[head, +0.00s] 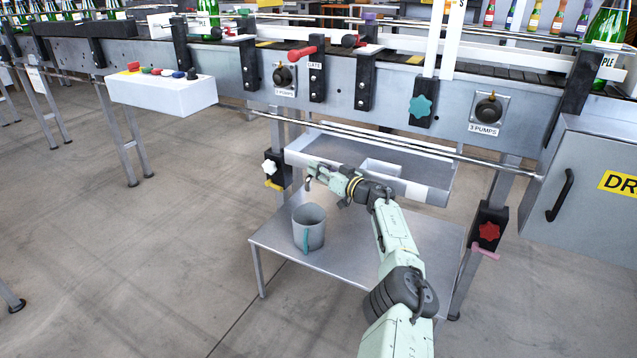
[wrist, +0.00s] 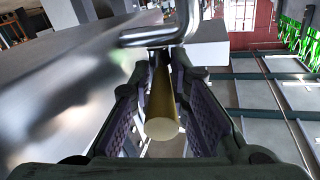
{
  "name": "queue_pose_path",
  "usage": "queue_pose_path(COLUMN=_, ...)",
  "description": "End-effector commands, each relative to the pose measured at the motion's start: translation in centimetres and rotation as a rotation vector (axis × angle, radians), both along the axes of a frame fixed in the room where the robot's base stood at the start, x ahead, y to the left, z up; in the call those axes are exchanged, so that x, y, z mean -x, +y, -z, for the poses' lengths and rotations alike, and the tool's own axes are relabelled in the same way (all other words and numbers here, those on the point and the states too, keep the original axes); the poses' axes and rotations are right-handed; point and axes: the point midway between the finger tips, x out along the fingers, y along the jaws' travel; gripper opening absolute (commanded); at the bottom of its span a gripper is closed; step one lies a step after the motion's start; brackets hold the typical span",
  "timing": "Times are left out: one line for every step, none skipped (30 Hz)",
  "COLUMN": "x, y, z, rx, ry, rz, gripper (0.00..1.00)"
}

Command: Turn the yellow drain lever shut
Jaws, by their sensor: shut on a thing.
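My gripper (head: 312,176) is at the left front corner of the metal drip tray (head: 420,191), above the grey cup (head: 309,235). In the wrist view, the yellow drain lever (wrist: 163,112) runs between the two fingers of my gripper (wrist: 163,120), its round pale end toward the camera. The fingers are shut on it. A bent metal drain pipe (wrist: 160,36) shows just beyond the lever. In the head view my gripper mostly hides the lever and pipe, so the lever's exact angle is hard to tell there.
The cup stands on a low metal shelf (head: 262,258) under the tray. A black clamp with a white knob (head: 268,167) and a yellow handle (head: 273,185) sits on the leg left of my gripper. Another clamp with a red knob (head: 489,231) is at right.

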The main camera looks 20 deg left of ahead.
Motion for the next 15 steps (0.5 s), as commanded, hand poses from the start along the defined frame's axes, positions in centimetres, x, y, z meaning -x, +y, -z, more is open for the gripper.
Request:
queue_pose_path(x=0.19, y=0.32, z=0.76, rx=0.003, ry=-0.001, rz=-0.020, gripper=0.00)
queue_pose_path(x=0.17, y=0.30, z=0.74, rx=0.002, ry=0.000, rz=-0.025, gripper=0.00)
queue_pose_path(x=0.17, y=0.29, z=0.64, rx=0.002, ry=0.000, rz=-0.033, gripper=0.00)
queue_pose_path(x=0.18, y=0.32, z=0.57, rx=0.002, ry=0.000, rz=-0.038, gripper=0.00)
queue_pose_path(x=0.17, y=0.31, z=0.56, rx=0.002, ry=0.001, rz=-0.041, gripper=0.00)
queue_pose_path(x=0.21, y=0.33, z=0.52, rx=0.001, ry=0.002, rz=-0.047, gripper=0.00)
queue_pose_path(x=0.22, y=0.39, z=0.45, rx=0.002, ry=0.001, rz=-0.051, gripper=0.00)
queue_pose_path(x=0.21, y=0.40, z=0.39, rx=0.001, ry=0.001, rz=-0.054, gripper=0.00)
queue_pose_path(x=0.20, y=0.36, z=0.35, rx=0.002, ry=0.001, rz=-0.056, gripper=0.00)
queue_pose_path(x=0.21, y=0.36, z=0.31, rx=0.001, ry=0.001, rz=-0.058, gripper=0.00)
queue_pose_path(x=0.23, y=0.36, z=0.28, rx=0.002, ry=0.001, rz=-0.061, gripper=0.00)
queue_pose_path(x=0.25, y=0.37, z=0.24, rx=0.001, ry=0.002, rz=-0.063, gripper=0.00)
queue_pose_path(x=0.26, y=0.38, z=0.22, rx=0.001, ry=0.002, rz=-0.064, gripper=0.00)
queue_pose_path(x=0.27, y=0.38, z=0.20, rx=0.001, ry=0.002, rz=-0.065, gripper=0.00)
queue_pose_path(x=0.28, y=0.39, z=0.18, rx=0.000, ry=0.002, rz=-0.066, gripper=0.00)
